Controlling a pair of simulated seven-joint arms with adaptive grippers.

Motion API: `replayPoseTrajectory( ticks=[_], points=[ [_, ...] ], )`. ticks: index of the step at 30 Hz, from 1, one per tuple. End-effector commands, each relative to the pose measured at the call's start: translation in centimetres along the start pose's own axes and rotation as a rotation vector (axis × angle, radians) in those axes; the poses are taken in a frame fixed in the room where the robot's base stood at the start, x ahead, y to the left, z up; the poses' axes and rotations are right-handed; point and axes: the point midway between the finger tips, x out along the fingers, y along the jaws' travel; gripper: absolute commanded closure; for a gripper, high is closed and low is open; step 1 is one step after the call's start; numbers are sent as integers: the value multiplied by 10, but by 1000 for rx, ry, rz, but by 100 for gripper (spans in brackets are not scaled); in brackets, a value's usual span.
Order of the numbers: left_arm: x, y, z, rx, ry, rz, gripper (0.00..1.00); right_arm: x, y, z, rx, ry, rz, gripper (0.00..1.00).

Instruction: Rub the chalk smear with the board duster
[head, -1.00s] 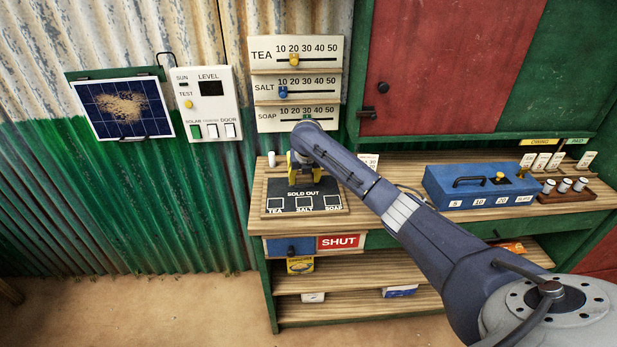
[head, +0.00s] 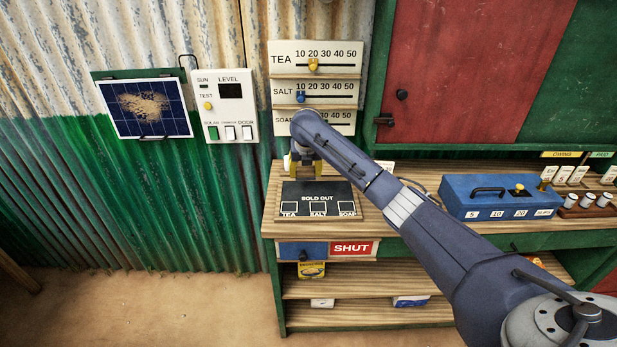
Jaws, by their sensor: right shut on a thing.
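The dark board (head: 302,190) marked SOLD OUT lies on the wooden counter, with boxes for TEA, SALT and SOAP. My right gripper (head: 305,170) is at the board's far edge, its yellow fingers pointing down. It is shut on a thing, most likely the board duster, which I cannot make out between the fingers. I cannot tell whether it touches the board. No chalk smear shows clearly on the board; my gripper and arm cover part of its far side. My left gripper is not in view.
A blue cash box (head: 485,198) stands on the counter at the right, near a wooden rack (head: 588,208) of small cylinders. The price slider panel (head: 318,74) is on the wall behind my gripper. A dusty solar panel (head: 172,118) hangs at the left.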

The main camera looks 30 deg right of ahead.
Motion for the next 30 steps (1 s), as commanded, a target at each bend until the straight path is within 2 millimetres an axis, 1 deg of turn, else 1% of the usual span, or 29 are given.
replayPoseTrajectory(
  ticks=[6, 11, 26, 30],
  points=[
    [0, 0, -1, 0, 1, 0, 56, -19, 9, 9, -11, -2, 5, 75],
    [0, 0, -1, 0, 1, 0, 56, -28, 14, 12, -15, -1, 6, 75],
    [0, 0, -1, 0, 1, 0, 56, -28, 14, 12, -16, -1, 6, 75],
    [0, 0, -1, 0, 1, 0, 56, -23, 11, 8, -14, 1, 3, 75]
  ],
)
